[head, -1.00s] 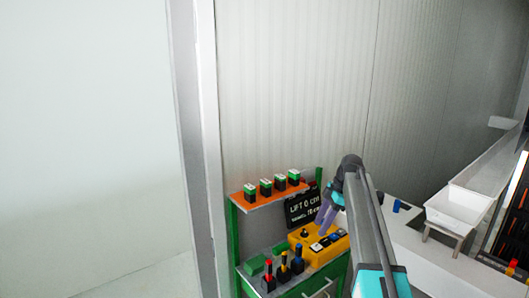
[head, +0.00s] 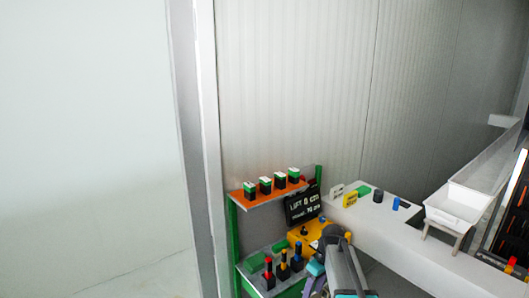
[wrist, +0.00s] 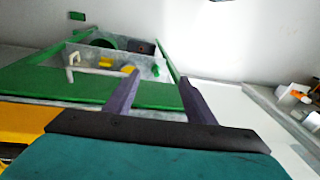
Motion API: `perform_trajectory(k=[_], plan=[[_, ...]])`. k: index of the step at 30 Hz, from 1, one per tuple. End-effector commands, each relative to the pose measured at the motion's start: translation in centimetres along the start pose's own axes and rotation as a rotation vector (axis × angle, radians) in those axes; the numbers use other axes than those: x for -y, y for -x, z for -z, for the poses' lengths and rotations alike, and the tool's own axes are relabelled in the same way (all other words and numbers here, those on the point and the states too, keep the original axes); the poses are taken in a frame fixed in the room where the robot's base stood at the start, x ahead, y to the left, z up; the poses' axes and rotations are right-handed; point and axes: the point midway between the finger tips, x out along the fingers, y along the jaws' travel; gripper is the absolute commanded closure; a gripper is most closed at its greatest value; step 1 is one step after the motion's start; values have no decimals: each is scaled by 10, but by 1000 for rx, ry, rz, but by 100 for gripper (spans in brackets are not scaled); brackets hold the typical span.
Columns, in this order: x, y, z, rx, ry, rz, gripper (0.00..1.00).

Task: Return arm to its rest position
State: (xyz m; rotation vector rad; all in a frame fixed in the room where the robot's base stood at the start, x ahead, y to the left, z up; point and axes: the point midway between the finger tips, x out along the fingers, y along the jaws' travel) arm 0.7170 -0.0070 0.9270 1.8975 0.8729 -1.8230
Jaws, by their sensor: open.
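My arm (head: 345,265) is low at the bottom of the head view, in front of the green rack. My gripper (wrist: 158,88) shows in the wrist view with its two purple fingers spread apart and nothing between them. In the head view, part of the gripper shows by the lower shelf's right end, partly cut off and hidden by the arm. The rack's green front (wrist: 60,85) and a white handle (wrist: 72,62) lie beyond the fingers in the wrist view. I cannot tell how far the fingers are from them.
The rack has an orange top shelf (head: 240,197) with several green-topped blocks, and a yellow button box (head: 310,234). A black sign (head: 303,205) stands behind. To the right is a white counter (head: 415,262) with small coloured items and a white trough (head: 460,204).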

Motion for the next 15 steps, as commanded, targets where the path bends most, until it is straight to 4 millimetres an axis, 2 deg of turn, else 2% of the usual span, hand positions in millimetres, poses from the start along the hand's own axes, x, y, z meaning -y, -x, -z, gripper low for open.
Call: perform_trajectory(k=[1, 6, 15], plan=[[11, -11, -12, 8, -45, -8, 50], [30, -43, -38, 27, -206, -45, 50], [65, -87, -86, 42, -473, -115, 50]])
